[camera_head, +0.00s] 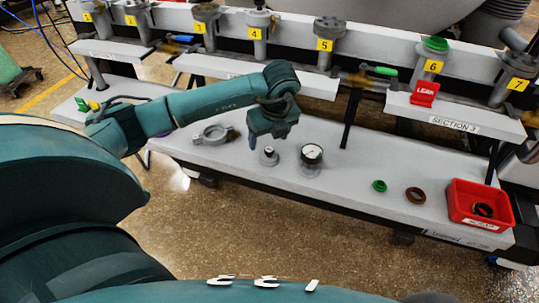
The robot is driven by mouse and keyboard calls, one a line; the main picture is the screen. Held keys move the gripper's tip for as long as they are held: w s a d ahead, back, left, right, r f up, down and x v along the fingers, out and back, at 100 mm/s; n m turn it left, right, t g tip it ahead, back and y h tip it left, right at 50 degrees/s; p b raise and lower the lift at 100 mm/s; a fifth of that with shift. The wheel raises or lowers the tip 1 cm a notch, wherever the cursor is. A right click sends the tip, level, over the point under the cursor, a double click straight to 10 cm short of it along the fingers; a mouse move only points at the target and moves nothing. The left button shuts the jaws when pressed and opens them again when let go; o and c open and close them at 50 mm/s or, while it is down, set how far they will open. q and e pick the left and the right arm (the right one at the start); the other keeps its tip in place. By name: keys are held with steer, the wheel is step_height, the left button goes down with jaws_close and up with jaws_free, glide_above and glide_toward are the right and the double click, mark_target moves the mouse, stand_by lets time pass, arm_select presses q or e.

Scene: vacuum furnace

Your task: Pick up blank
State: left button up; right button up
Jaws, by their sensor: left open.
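A small grey metal piece with a raised knob, which looks like the blank (269,157), stands on the light grey lower shelf (345,182). My left gripper (268,140) points down just above and behind it, open, with a small gap seeming to show between them. Nothing shows between the fingers. My right gripper is out of view.
A round gauge (311,158) stands close to the right of the blank. A metal clamp (212,134) lies to its left. A green ring (379,186), a brown ring (415,195) and a red bin (478,207) are further right. Numbered valves line the rail above.

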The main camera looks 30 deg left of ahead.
mark_target(269, 150)
arm_select(q)
steer(key=x, duration=0.3)
steer(key=d+x, duration=0.1)
steer(key=x, duration=0.1)
steer(key=shift+s+f+b, duration=0.2)
steer(key=shift+b, duration=0.15)
steer(key=c, duration=1.1)
